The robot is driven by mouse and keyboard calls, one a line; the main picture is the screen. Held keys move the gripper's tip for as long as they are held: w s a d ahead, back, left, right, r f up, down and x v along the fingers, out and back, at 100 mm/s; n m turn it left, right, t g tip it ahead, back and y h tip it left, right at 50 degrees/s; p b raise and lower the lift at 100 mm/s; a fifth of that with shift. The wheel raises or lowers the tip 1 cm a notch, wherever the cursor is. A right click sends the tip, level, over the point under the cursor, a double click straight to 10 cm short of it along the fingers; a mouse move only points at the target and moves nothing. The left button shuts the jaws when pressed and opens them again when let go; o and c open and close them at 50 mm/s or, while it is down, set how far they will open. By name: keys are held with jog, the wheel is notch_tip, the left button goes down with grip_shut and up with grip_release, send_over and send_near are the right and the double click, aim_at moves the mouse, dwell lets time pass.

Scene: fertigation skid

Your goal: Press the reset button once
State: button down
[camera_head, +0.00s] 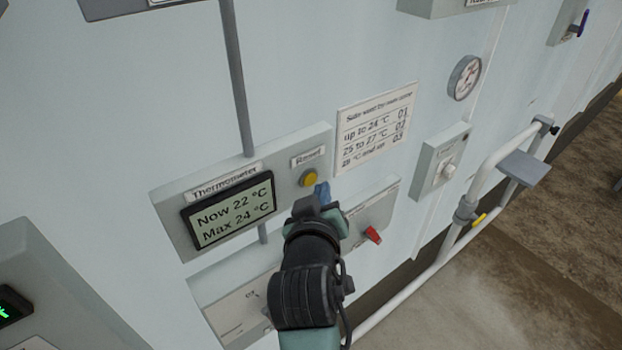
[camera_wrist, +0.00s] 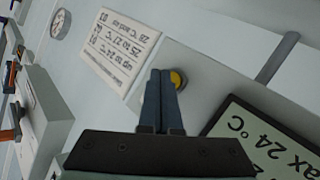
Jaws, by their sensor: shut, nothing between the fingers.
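The reset button (camera_head: 309,177) is a round yellow button on the grey thermometer panel (camera_head: 167,204), below a "Reset" label (camera_head: 308,156). My gripper (camera_head: 321,192) is shut and empty, with its blue-grey fingertips just below and right of the button in the head view. In the wrist view the shut fingers (camera_wrist: 163,76) point at the panel and partly cover the yellow button (camera_wrist: 178,76). I cannot tell whether the fingertips touch it. The thermometer display (camera_head: 232,210) reads "Now 22 °C" and "Max 24 °C".
A printed table (camera_head: 376,127) hangs right of the button. Below is a box with a red lever (camera_head: 373,235). A knob box (camera_head: 440,160), a round gauge (camera_head: 464,77) and a white pipe (camera_head: 440,262) are farther right. The wall above the panel has a vertical conduit (camera_head: 236,80).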

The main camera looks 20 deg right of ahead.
jog(key=shift+w, duration=0.15)
jog(key=shift+w+a, duration=0.15)
jog(key=shift+w, duration=0.15)
jog(key=shift+w+a, duration=0.15)
jog(key=shift+w, duration=0.15)
dwell(0.8)
dwell(0.4)
jog(key=shift+s+d, duration=0.3)
jog(key=shift+s, duration=0.45)
jog(key=shift+p, duration=0.3)
jog(key=shift+s+d+p, duration=0.15)
jog(key=shift+s+d, duration=0.15)
jog(key=shift+s, duration=0.5)
jog(key=shift+s+d+p, duration=0.2)
jog(key=shift+s+d, duration=0.05)
jog(key=shift+s, duration=0.5)
jog(key=shift+s+d+p, duration=0.15)
jog(key=shift+s+d, duration=0.15)
jog(key=shift+s, duration=0.5)
